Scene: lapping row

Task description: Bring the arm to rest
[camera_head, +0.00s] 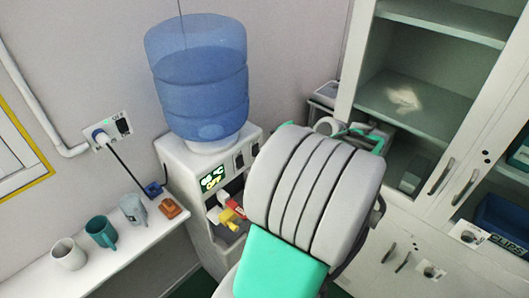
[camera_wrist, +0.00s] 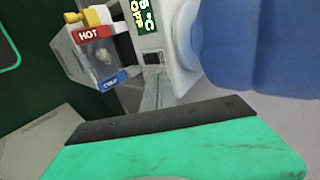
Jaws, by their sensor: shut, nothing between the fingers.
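My gripper (camera_wrist: 158,90) shows in the wrist view as narrow grey fingers beyond my green and black wrist housing. The fingers are together with nothing between them. They point toward the water dispenser (camera_wrist: 178,45), close in front of its tap area; I cannot tell whether they touch it. In the head view my grey ribbed and green arm is raised across the middle, in front of the dispenser (camera_head: 178,158) and the cabinet. It hides my gripper there.
A blue water bottle (camera_head: 197,80) stands on the dispenser, with red and yellow taps below. A white shelf (camera_head: 95,268) at left holds a white mug (camera_head: 68,254), a teal mug (camera_head: 101,232) and a grey mug (camera_head: 133,209). A glass-door cabinet (camera_head: 448,185) stands right.

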